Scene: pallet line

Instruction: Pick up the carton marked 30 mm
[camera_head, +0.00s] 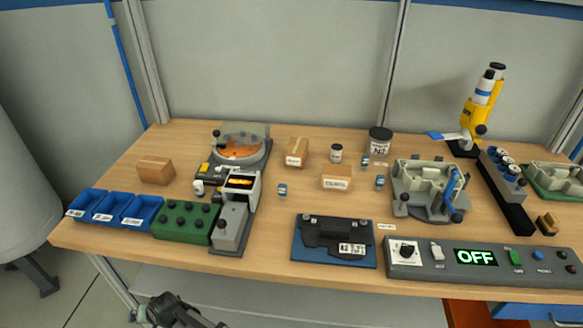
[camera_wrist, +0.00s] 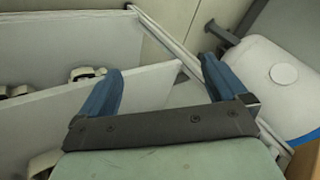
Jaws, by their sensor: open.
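Three brown cartons stand on the wooden table in the head view. One carton (camera_head: 155,170) is at the left and shows no readable label. Another carton (camera_head: 297,152) stands behind the middle with a small white label. A third carton (camera_head: 336,178) lies nearer, with a white label on its front. The labels are too small to read, so I cannot tell which is marked 30 mm. My gripper (camera_wrist: 162,68) shows two blue fingers spread apart in the wrist view, with nothing between them. Part of my arm shows below the table's front edge in the head view.
Blue bins (camera_head: 130,212), a green block (camera_head: 185,222) and a grey device (camera_head: 232,226) line the left front. A black fixture (camera_head: 335,240) and a control panel (camera_head: 480,262) reading OFF are at the front. Small bottles and jars stand around the two middle cartons.

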